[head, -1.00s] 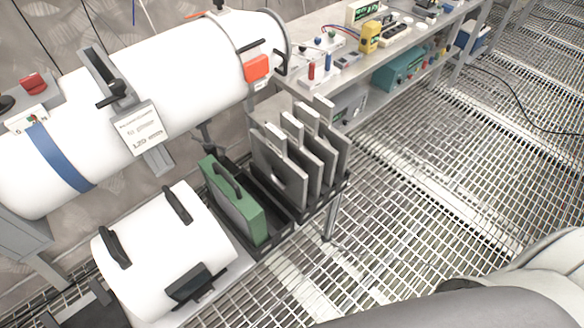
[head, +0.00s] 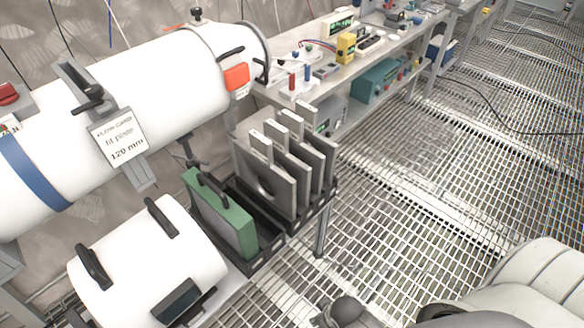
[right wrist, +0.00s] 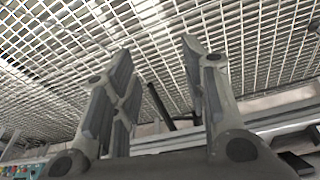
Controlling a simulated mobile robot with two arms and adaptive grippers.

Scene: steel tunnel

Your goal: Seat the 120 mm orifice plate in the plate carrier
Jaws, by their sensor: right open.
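Several grey orifice plates (head: 268,183) with upright tabs stand side by side in a dark rack (head: 272,245) in the head view. The front plate shows a round hole; I cannot read sizes on them, so I cannot tell which is the 120 mm one. A grey bracket with a black handle (head: 88,98), apparently the plate carrier, sits across the white pipe. A tag (head: 122,142) on it reads "120 mm". My right gripper (right wrist: 157,62) is open in the right wrist view, with no plate between its fingers. My left gripper is not in view.
A green panel (head: 222,218) with a black handle stands at the rack's left. A white cover (head: 150,265) with black handles lies in front of the pipe. A bench (head: 310,88) with instruments runs behind.

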